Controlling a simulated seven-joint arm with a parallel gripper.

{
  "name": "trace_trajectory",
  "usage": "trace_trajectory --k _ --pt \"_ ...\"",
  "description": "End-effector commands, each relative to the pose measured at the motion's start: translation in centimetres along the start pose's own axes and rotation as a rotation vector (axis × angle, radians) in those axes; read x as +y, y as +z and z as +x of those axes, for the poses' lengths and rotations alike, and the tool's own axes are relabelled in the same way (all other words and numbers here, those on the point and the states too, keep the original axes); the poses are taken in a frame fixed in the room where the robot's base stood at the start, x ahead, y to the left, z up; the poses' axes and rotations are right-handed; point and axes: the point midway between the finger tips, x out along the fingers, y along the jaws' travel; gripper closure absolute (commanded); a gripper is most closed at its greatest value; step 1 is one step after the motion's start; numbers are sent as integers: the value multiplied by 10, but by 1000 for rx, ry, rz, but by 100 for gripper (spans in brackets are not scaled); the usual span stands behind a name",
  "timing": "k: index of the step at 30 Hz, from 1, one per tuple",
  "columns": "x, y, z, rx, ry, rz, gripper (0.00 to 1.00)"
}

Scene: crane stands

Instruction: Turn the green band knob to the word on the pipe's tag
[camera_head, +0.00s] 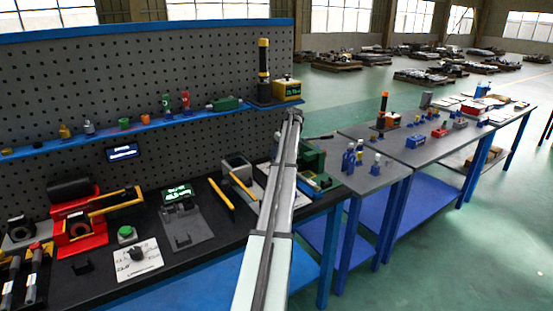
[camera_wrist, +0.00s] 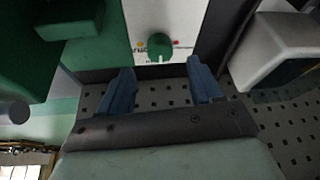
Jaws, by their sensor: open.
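The green knob (camera_wrist: 159,46) sits on a white panel (camera_wrist: 188,22) in the wrist view. A pale mark shows on its lower side. A yellow dot and a red dot with small print lie beside it, too small to read. My gripper (camera_wrist: 161,66) is open and empty, its two blue fingers apart on either side below the knob, not touching it. In the head view my arm hides the knob, and part of the white panel (camera_head: 262,172) shows beside the arm. I cannot make out a pipe with a readable tag.
A green machine (camera_wrist: 70,20) stands left of the panel and a grey box (camera_wrist: 275,48) stands right of it, both close to my gripper. The pegboard (camera_head: 150,70) rises behind the bench.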

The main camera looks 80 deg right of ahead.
Motion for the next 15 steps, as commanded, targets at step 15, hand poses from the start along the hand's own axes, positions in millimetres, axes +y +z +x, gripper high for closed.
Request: trace_trajectory --k 15 --pt "0 0 -72 1 0 0 35"
